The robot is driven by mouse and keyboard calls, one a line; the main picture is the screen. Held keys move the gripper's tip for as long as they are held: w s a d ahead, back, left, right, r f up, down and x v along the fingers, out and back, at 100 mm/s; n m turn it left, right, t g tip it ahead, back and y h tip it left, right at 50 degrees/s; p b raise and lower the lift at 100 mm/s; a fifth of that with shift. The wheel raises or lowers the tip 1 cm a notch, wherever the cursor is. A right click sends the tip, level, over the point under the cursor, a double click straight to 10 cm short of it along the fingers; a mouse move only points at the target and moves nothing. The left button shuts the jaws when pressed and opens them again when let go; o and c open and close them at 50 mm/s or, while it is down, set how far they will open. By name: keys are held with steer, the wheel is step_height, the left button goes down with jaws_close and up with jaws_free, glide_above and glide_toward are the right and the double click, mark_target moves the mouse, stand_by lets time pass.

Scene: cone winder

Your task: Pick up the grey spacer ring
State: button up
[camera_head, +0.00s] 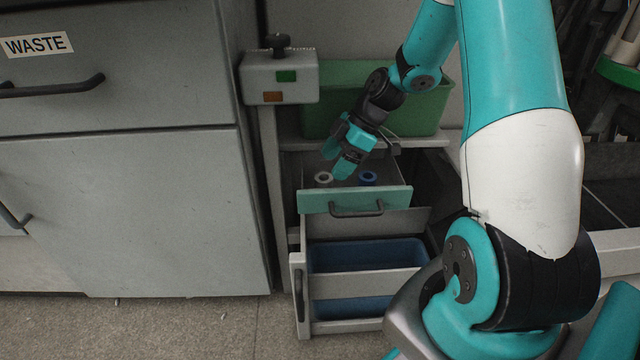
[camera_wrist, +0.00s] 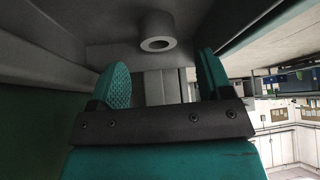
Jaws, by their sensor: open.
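The grey spacer ring (camera_head: 323,179) lies in an open drawer with a teal front (camera_head: 314,201), at the left of the drawer. In the wrist view the grey ring (camera_wrist: 157,44) shows at the top middle, its hole visible, just beyond the fingertips and roughly centred between them. My gripper (camera_head: 338,160) is over the open drawer, tilted, close above and a little right of the ring. In the wrist view my gripper (camera_wrist: 162,76) has its two teal fingers spread, with nothing between them. The gripper and ring look apart.
A blue ring (camera_head: 367,178) lies in the same drawer, right of the grey one. A lower open drawer holds a blue bin (camera_head: 365,257). A green bin (camera_head: 412,105) stands behind. A control box (camera_head: 279,78) and a WASTE cabinet (camera_head: 110,70) are at left.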

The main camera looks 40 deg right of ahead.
mark_target(324, 178)
steer(key=b+x, duration=0.1)
steer(key=x, duration=0.1)
steer(key=b+x, duration=0.1)
steer(key=x, duration=0.1)
steer(key=shift+d+f+b, duration=0.15)
steer(key=shift+d+b, duration=0.1)
steer(key=shift+b, duration=0.05)
steer(key=shift+a+f, duration=0.3)
steer(key=shift+r, duration=0.1)
steer(key=shift+c, duration=0.4)
steer(key=c, duration=0.9)
steer(key=shift+r, duration=0.15)
